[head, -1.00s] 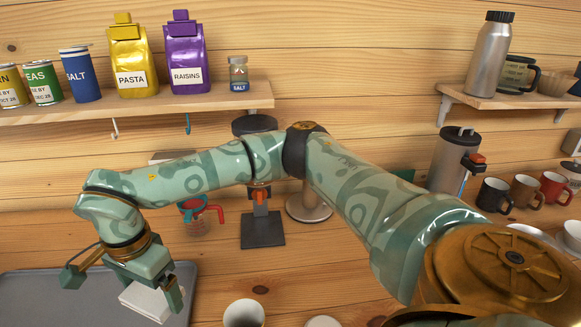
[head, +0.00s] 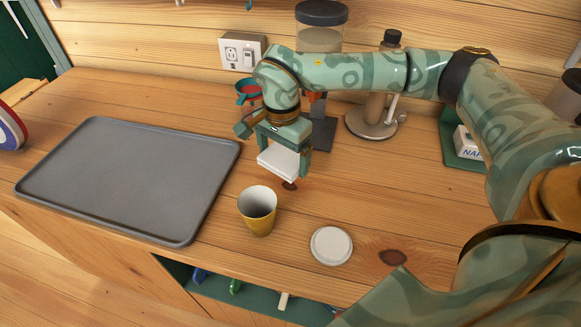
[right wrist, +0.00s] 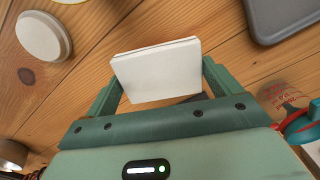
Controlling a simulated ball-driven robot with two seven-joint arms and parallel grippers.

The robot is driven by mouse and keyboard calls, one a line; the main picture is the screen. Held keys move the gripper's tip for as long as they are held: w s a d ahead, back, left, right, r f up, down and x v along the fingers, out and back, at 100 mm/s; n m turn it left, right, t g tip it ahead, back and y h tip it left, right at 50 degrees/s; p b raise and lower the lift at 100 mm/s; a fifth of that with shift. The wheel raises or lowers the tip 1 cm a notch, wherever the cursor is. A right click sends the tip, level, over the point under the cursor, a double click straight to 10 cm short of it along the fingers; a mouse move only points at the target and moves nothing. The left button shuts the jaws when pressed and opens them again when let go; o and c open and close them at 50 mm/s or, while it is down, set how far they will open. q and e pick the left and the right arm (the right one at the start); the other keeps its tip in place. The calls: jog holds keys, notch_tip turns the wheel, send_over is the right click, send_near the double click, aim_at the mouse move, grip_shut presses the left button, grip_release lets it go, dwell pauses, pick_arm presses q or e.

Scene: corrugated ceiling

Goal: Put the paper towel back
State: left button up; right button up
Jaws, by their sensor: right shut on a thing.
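My right gripper (head: 284,163) is shut on the paper towel (head: 280,161), a flat white folded stack, and holds it over the wooden counter behind the yellow cup. In the right wrist view the paper towel (right wrist: 157,72) sits between the two green fingers (right wrist: 158,80). A green holder (head: 452,136) stands at the back right, partly behind my right arm. A white pack with blue lettering starting "NA" (head: 468,143) is in it. My left gripper is not in view.
A grey tray (head: 125,180) lies at left. A yellow cup (head: 257,212) and a round white lid (head: 331,246) stand near the front edge. A red-and-teal measuring cup (head: 247,93) and a coffee grinder-like stand (head: 372,118) are at the back. Counter right of the lid is clear.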

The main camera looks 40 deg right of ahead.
aim_at(290, 167)
jog(key=shift+w+d+f, duration=0.2)
jog(key=shift+d+f, duration=0.15)
jog(key=shift+f, duration=0.3)
jog(key=f, duration=0.1)
jog(key=d+f+b, duration=0.1)
jog(key=f, duration=0.3)
jog(key=shift+w+d, duration=0.25)
jog(key=shift+d, duration=0.05)
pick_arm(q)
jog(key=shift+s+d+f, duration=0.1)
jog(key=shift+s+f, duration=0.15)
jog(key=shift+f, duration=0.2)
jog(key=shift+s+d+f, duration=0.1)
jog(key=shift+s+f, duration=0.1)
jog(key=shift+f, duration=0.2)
pick_arm(e)
jog(key=shift+r, duration=0.1)
jog(key=shift+s, duration=0.1)
jog(key=o, duration=0.8)
jog(key=shift+c, duration=0.2)
pick_arm(q)
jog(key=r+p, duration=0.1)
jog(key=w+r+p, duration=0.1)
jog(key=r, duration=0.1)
jog(key=shift+p, duration=0.3)
pick_arm(e)
notch_tip(290, 167, up, 12)
jog(key=shift+r, duration=0.1)
